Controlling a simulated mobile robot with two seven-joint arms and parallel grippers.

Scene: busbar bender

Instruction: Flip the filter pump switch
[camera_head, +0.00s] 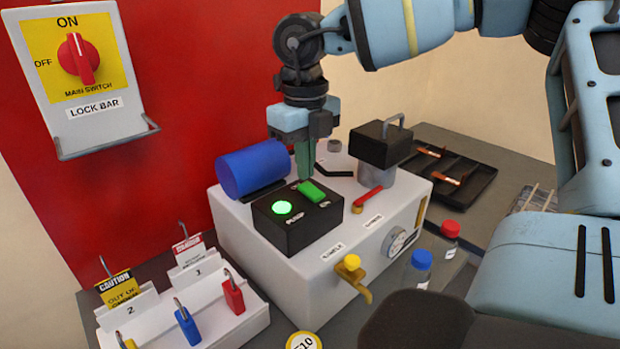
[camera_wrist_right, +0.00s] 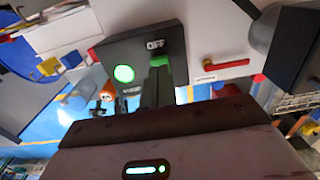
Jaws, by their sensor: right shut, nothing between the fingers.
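The pump switch box (camera_head: 285,228) is a black box on top of the white machine. It carries a lit round green lamp (camera_head: 282,207), a green rocker switch (camera_head: 312,191) and a PUMP label. My right gripper (camera_head: 305,177) is shut and empty, pointing down just behind the rocker, at the box's back edge. In the right wrist view the shut fingers (camera_wrist_right: 160,82) lie over the box (camera_wrist_right: 135,48) and hide part of the green rocker (camera_wrist_right: 162,66). I cannot tell whether they touch it. The lamp (camera_wrist_right: 124,73) glows there too. My left gripper is not in view.
A blue cylinder (camera_head: 253,170) lies left of the gripper. A black-topped post (camera_head: 381,145) and red-handled valve (camera_head: 368,199) stand right. A yellow tap (camera_head: 350,264) juts from the front. A lock rack (camera_head: 205,310) stands at lower left, below the main switch (camera_head: 80,58).

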